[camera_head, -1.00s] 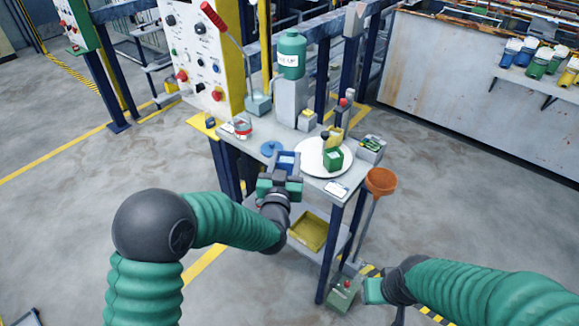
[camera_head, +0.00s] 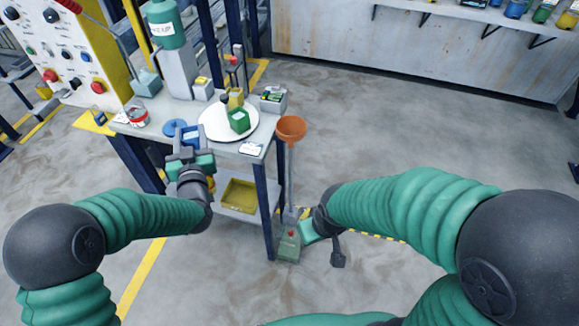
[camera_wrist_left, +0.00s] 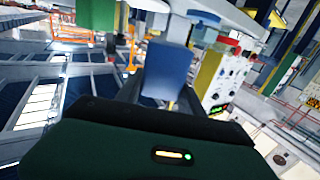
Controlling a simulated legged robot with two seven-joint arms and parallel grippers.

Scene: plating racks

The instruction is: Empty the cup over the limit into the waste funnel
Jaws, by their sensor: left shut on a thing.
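My left gripper (camera_head: 188,142) is shut on a blue cup (camera_head: 191,133) at the table's front edge, left of the white round plate (camera_head: 213,134). The blue cup also shows between the fingers in the left wrist view (camera_wrist_left: 168,72); its contents are hidden. A green cup (camera_head: 239,122) stands on the plate, with a yellow cup (camera_head: 235,97) behind it. The orange funnel (camera_head: 291,127) stands on a pole just off the table's right corner. My right gripper (camera_head: 309,231) is low, beside the pole's lower part; its finger opening is unclear.
A blue disc (camera_head: 174,127) and a red-and-white tin (camera_head: 138,117) lie left of the plate. A green canister (camera_head: 166,26) stands behind. A grey box (camera_head: 273,100) is at the table's right. A yellow tray (camera_head: 239,195) sits on the lower shelf. Floor to the right is open.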

